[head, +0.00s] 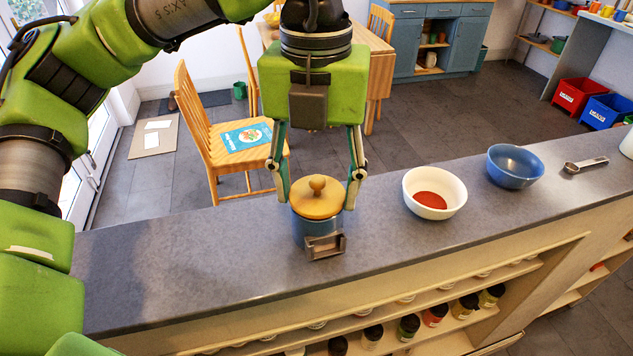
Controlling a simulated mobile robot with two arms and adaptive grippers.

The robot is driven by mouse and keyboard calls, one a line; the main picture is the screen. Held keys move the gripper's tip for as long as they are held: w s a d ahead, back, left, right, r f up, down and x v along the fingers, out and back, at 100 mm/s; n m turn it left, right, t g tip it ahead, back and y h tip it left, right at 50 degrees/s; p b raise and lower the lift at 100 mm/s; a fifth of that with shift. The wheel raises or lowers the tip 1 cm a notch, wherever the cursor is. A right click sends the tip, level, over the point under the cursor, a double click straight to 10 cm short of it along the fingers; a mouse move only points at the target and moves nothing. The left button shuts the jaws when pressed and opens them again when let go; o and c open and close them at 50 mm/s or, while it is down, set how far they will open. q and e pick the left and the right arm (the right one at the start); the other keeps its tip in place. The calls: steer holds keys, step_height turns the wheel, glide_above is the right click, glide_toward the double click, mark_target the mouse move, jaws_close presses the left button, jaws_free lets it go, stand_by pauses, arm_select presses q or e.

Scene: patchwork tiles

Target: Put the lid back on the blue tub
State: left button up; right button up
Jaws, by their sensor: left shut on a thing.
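The blue tub (308,229) stands upright on the grey counter, left of the picture's middle. The round yellow-orange lid (306,203) with a knob on top is over the tub's mouth and looks level. I cannot tell whether it rests fully on the rim or sits slightly above. My left gripper (317,200) reaches down from above, with one finger at each side of the lid, shut on it. The tub's rim is mostly hidden beneath the lid. My right gripper is not in view.
A small grey metal holder (325,246) is right in front of the tub. To the right are a white bowl with red contents (449,208), a blue bowl (515,168) and a measuring spoon (586,164). The counter (170,255) left of the tub is clear.

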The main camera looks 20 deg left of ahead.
arm_select(q)
steer(key=o, duration=1.1)
steer(key=shift+o, duration=0.4)
steer(key=o, duration=0.4)
steer(key=shift+r, duration=0.15)
steer(key=shift+r+p, duration=2.2)
steer(key=shift+r, duration=1.25)
